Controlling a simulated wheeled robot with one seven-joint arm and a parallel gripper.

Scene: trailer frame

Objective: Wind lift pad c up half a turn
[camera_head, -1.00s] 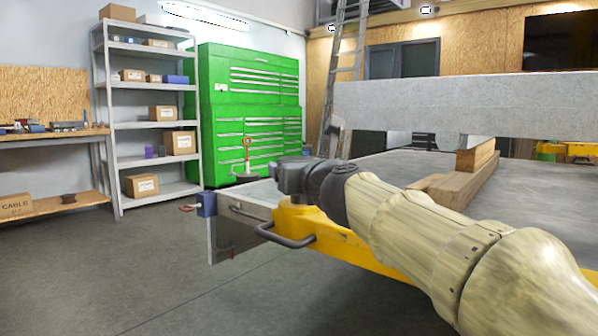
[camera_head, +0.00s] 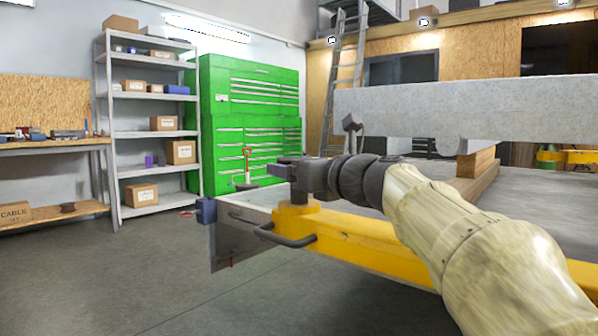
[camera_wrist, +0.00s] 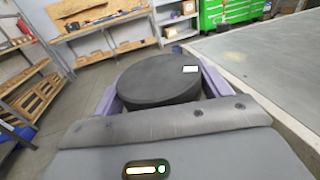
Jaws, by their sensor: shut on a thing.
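A dark round lift pad (camera_wrist: 157,82) with a small white mark on its top sits between the purple fingers of my gripper (camera_wrist: 160,92) in the wrist view. The fingers touch it on both sides, so my gripper is shut on it. In the head view my gripper (camera_head: 300,170) is over the near left end of a yellow lift arm (camera_head: 350,231), close above its raised boss (camera_head: 295,217). There the pad is largely hidden by the gripper, and I cannot read a letter on it.
A black bent handle (camera_head: 287,238) sticks out from the yellow arm. A blue block (camera_head: 206,210) is at the grey platform's left corner. A long pale beam (camera_head: 430,108) spans above the platform, over timber (camera_head: 478,165). Open floor (camera_head: 130,270) lies to the left.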

